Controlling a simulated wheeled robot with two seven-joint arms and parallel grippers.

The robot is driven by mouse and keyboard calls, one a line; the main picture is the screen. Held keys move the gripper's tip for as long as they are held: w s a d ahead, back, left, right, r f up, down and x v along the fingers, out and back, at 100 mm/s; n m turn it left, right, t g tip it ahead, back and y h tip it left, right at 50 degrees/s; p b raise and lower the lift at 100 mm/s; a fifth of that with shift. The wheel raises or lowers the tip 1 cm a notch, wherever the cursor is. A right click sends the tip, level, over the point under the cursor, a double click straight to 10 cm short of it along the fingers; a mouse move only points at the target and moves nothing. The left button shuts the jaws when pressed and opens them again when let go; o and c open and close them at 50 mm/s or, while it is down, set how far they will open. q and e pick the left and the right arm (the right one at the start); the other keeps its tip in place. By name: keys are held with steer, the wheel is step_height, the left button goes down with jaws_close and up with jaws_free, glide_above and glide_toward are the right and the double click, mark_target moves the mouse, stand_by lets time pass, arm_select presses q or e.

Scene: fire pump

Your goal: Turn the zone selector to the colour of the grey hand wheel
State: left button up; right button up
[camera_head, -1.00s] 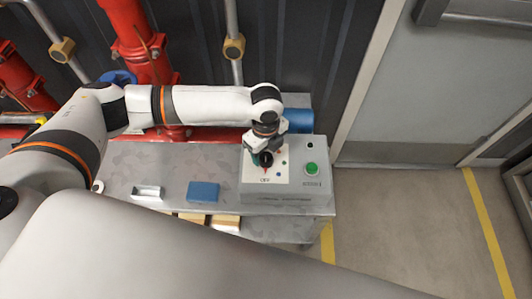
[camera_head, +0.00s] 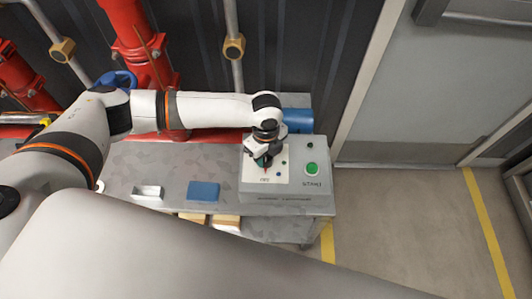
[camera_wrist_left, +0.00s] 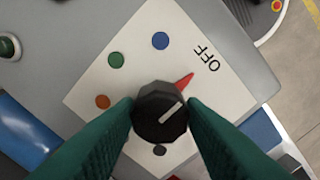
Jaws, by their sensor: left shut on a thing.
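The zone selector is a black knob (camera_wrist_left: 160,111) with a white line, on a white plate (camera_wrist_left: 88,97) of the grey control box (camera_head: 284,194). Its red pointer (camera_wrist_left: 183,82) points up-right towards the OFF label (camera_wrist_left: 207,58) in the left wrist view. My right gripper is out of view. I see no grey hand wheel.
A green button (camera_head: 312,169) is at the right of the box. A blue block (camera_head: 203,191) and a small metal tray (camera_head: 148,192) lie on the bench (camera_head: 125,157). A blue hand wheel (camera_head: 117,79) sits on red pipework behind my left arm.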

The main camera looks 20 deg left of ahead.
arm_select(q)
steer(key=shift+r+n+p, duration=0.15)
steer(key=shift+n+p, duration=0.15)
steer(key=shift+p, duration=0.15)
steer(key=n+p, duration=0.8)
steer(key=p, duration=0.1)
steer(key=shift+r, duration=0.1)
steer(key=n+p, duration=0.3)
steer(key=n, duration=0.1)
steer(key=shift+n+p, duration=0.4)
steer(key=n+p, duration=0.2)
steer(key=n, duration=0.1)
steer(key=shift+n, duration=0.4)
steer(key=n+p, duration=0.3)
steer(key=n, duration=0.1)
steer(key=n+p, duration=0.2)
steer(key=n, duration=0.3)
steer(key=n+p, duration=0.1)
steer(key=n, duration=0.3)
steer(key=shift+w+n, duration=0.1)
steer(key=shift+n, duration=0.2)
steer(key=n, duration=0.2)
steer(key=n+p, duration=0.1)
steer(key=n, duration=0.1)
steer(key=shift+f+n, duration=0.2)
steer(key=shift+n, duration=0.2)
